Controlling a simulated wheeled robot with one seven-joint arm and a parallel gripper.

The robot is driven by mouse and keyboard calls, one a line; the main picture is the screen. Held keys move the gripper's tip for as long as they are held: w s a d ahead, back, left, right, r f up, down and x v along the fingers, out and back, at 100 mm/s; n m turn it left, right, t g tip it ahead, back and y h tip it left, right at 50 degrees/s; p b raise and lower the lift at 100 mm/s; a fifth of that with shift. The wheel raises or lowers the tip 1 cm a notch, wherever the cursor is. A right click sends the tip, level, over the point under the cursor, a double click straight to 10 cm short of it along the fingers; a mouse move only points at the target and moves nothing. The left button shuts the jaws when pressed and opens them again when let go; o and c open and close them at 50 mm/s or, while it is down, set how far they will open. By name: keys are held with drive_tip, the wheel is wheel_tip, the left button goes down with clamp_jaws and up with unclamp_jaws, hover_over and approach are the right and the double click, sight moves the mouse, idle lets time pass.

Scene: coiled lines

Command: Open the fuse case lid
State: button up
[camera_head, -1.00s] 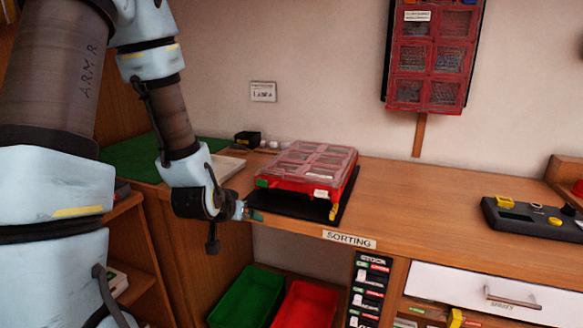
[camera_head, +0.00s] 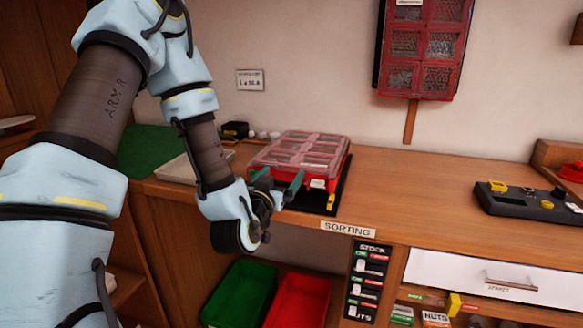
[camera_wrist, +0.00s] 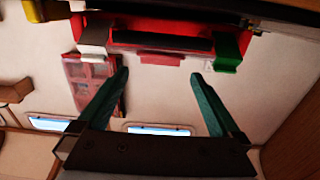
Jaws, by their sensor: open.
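The fuse case is a red box with a clear, compartmented lid (camera_head: 300,150). It sits on a black mat (camera_head: 338,192) at the bench's front edge, and its lid is down. My gripper (camera_head: 284,172) is open, with its two teal fingers apart and pointing at the case's front. It hides part of that front, and I cannot tell whether it touches. In the wrist view, the red front (camera_wrist: 185,40) lies beyond the open fingertips (camera_wrist: 160,73). A green latch (camera_wrist: 230,50) is at its right and a pale latch (camera_wrist: 94,36) at its left.
A red compartment cabinet (camera_head: 424,45) hangs on the wall. A dark device (camera_head: 528,203) lies on the bench at right, with clear bench top between it and the case. Green (camera_head: 240,290) and red (camera_head: 300,302) bins stand below the bench.

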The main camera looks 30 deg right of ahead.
sight(292, 161)
drive_tip(key=shift+w+d+f+b, duration=0.25)
drive_tip(key=shift+w+d+b, duration=0.1)
drive_tip(key=shift+b, duration=0.15)
drive_tip(key=p+x, duration=0.1)
drive_tip(key=x, duration=0.1)
drive_tip(key=p+x, duration=0.1)
drive_tip(key=x, duration=0.3)
drive_tip(key=shift+w+d+r+p, duration=0.2)
drive_tip(key=shift+r+p, duration=0.15)
drive_tip(key=shift+p, duration=0.05)
drive_tip(key=shift+x, duration=0.8)
drive_tip(key=shift+f, duration=0.1)
clamp_jaws()
